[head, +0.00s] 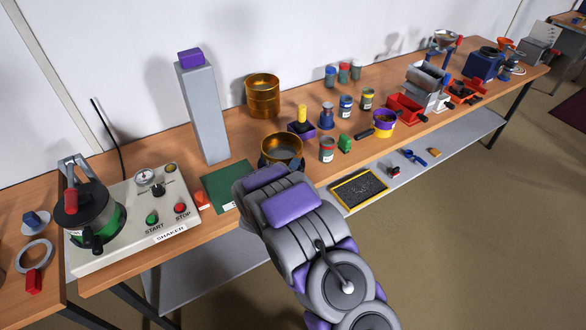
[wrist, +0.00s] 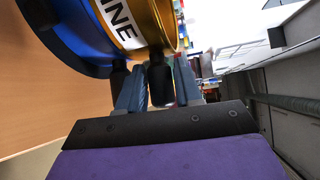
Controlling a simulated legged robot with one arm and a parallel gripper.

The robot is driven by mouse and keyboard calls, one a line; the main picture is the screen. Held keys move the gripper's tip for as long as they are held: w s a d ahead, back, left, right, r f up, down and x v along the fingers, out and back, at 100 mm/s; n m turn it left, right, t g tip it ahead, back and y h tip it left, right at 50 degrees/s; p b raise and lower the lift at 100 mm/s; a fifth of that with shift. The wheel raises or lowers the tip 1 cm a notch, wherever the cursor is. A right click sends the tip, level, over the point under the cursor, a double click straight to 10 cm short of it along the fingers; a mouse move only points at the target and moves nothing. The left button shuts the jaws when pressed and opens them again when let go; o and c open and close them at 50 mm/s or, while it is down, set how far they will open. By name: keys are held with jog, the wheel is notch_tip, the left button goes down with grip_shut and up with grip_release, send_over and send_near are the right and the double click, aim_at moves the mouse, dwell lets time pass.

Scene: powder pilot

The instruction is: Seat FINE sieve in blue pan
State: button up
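In the head view the pan is hidden. My gripper's fingers (wrist: 158,88) close around a black handle by the sieve.
A gold stack of sieves (head: 263,96) stands at the back. A grey column (head: 203,112) and the shaker (head: 130,215) are at left. A green mat (head: 228,188) lies left of my gripper.

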jog(key=o, duration=0.4)
jog(key=shift+s, duration=0.1)
jog(key=p+v, duration=0.3)
jog(key=v, duration=1.4)
jog(key=shift+a, duration=0.15)
